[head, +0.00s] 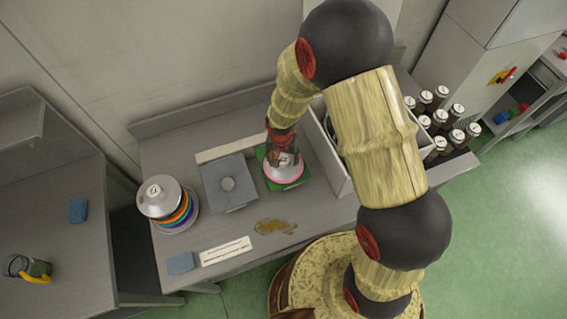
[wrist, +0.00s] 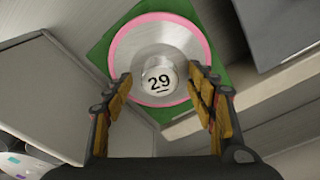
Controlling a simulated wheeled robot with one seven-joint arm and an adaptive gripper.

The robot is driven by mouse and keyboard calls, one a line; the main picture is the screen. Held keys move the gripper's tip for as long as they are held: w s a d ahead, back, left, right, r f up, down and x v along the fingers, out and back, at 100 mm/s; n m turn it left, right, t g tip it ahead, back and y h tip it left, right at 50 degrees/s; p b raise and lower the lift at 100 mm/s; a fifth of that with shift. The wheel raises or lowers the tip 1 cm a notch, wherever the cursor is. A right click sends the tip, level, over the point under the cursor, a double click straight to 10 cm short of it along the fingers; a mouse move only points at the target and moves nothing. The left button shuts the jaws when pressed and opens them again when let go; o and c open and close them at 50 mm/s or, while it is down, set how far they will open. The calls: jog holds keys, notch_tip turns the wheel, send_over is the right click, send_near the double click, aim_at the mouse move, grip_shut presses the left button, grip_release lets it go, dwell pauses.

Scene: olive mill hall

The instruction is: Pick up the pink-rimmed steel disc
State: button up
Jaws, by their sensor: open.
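The pink-rimmed steel disc (head: 283,173) lies on a green mat (head: 271,186) on the bench, just left of a grey bin. In the wrist view the disc (wrist: 140,42) shows its pink rim and a central knob (wrist: 160,80) marked 29. The green mat (wrist: 100,53) shows around it. My gripper (head: 284,152) is above the disc. In the wrist view my gripper (wrist: 162,90) is open, with one finger on each side of the knob. I cannot tell whether either finger touches it.
Further left stands a stack of coloured-rim discs (head: 160,197). A grey bin (head: 325,160) stands close on the right, with several jars (head: 440,120) beyond.

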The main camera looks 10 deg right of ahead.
aim_at(283, 159)
jog(key=c, duration=0.3)
jog(key=c, duration=0.4)
jog(key=shift+c, duration=0.5)
jog(key=shift+r, duration=0.1)
jog(key=shift+r, duration=0.5)
jog(key=r, duration=0.2)
jog(key=shift+s+a+r, duration=0.15)
jog(key=shift+a+r, duration=0.05)
jog(key=shift+r, duration=0.2)
jog(key=s+a+r+p, duration=0.1)
jog(key=s+a+r, duration=0.5)
jog(key=s+r, duration=0.6)
jog(key=shift+a+p, duration=0.15)
jog(key=shift+p, duration=0.25)
